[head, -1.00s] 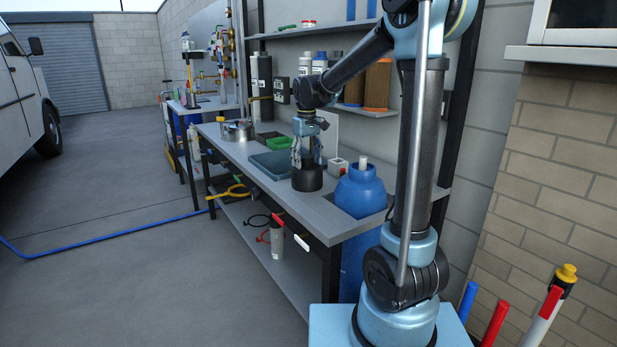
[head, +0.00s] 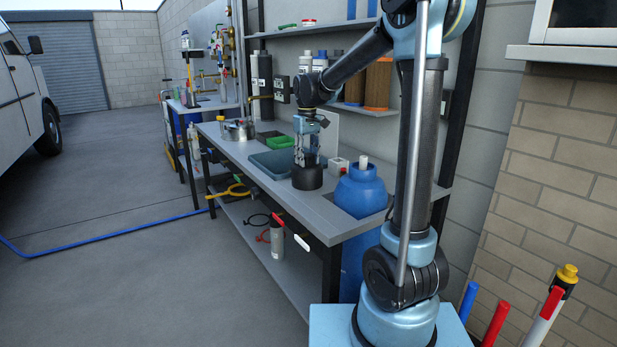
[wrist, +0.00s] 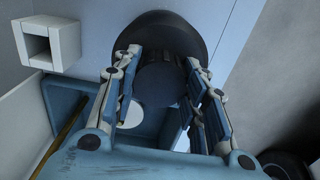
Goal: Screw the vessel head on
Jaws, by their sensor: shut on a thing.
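My gripper (head: 307,155) points down over the bench, its fingers shut on a black round piece (head: 307,178), likely the vessel head. In the wrist view the fingers (wrist: 165,85) close around the narrower dark neck, and the wider black base (wrist: 160,32) shows beyond it. The piece looks upright at the bench front; whether it touches the bench top I cannot tell. The blue vessel (head: 360,193) stands to its right at the near end of the bench, with a pale tube (head: 364,162) sticking up from its open top. The gripper and piece are apart from it.
A blue-grey tray (head: 262,166) lies behind and left of the gripper, and a white hollow block (head: 338,164) stands on the right; the block also shows in the wrist view (wrist: 66,42). A green bin (head: 280,142) and metal pot (head: 238,130) are farther left. The front bench strip is clear.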

